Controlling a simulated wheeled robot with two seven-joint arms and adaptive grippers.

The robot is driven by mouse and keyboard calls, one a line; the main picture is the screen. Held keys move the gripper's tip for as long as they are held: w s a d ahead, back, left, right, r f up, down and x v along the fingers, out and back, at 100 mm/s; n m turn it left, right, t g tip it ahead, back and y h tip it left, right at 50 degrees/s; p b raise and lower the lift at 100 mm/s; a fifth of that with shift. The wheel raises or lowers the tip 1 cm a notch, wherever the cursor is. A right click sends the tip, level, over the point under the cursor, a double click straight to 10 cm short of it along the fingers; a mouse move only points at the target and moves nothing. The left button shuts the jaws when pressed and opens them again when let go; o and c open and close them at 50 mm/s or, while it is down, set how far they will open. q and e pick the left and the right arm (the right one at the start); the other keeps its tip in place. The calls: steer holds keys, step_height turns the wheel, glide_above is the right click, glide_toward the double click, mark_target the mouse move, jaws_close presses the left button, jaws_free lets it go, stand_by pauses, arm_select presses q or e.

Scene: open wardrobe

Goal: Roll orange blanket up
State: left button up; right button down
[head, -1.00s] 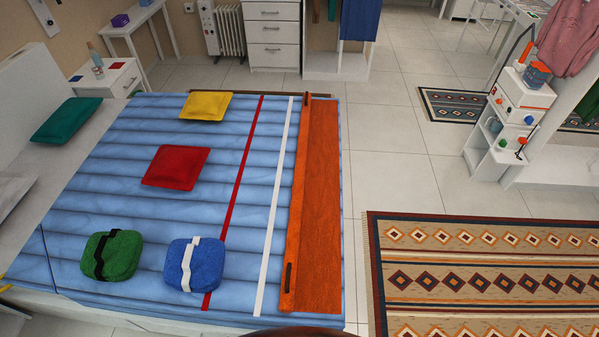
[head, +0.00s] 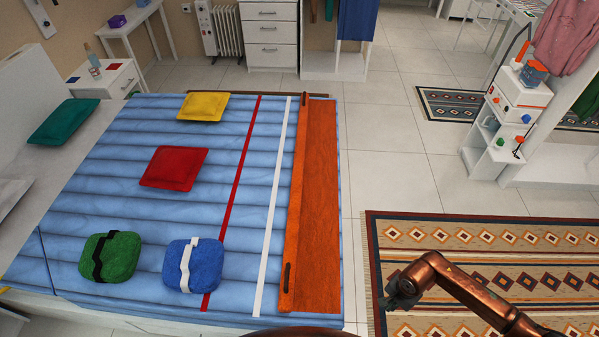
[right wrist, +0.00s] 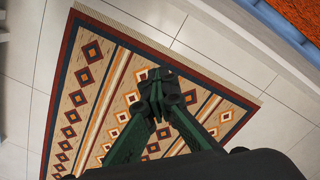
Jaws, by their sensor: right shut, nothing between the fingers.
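The orange blanket (head: 316,200) lies flat along the right edge of the bed in the head view. Its left side has a raised or folded strip with a dark handle-like piece near each end. A corner of it also shows at the top right of the right wrist view (right wrist: 300,14). My right gripper (head: 392,297) is to the right of the bed, above the patterned rug and apart from the blanket. In the right wrist view the right gripper (right wrist: 157,95) is shut and empty, pointing down over the rug. My left gripper is not in view.
The bed's blue cover (head: 130,200) holds red (head: 175,167) and yellow (head: 204,106) cushions, a green bundle (head: 110,256) and a blue bundle (head: 193,264). A white stripe (head: 272,210) runs left of the blanket. The patterned rug (head: 480,240) covers floor at the right.

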steer(key=shift+d+r, duration=0.1)
steer(key=shift+d, duration=0.35)
steer(key=shift+w+a, duration=0.1)
steer(key=shift+w+a+b, duration=0.75)
steer(key=shift+w+a, duration=0.35)
steer(key=shift+a, duration=1.8)
steer(key=shift+w+a+b, duration=0.8)
steer(key=shift+w+a, duration=0.3)
steer(key=shift+a, duration=1.75)
steer(key=shift+w+a+b, duration=0.75)
steer(key=shift+w+a, duration=0.35)
steer(key=shift+a, duration=1.8)
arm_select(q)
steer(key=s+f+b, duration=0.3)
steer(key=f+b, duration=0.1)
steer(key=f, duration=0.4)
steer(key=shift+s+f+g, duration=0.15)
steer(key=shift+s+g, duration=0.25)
arm_select(e)
steer(key=shift+w+a, duration=0.7)
steer(key=shift+a, duration=1.15)
steer(key=shift+w+a, duration=0.7)
steer(key=shift+a, duration=1.1)
steer(key=shift+w+a, duration=0.7)
steer(key=shift+a, duration=1.15)
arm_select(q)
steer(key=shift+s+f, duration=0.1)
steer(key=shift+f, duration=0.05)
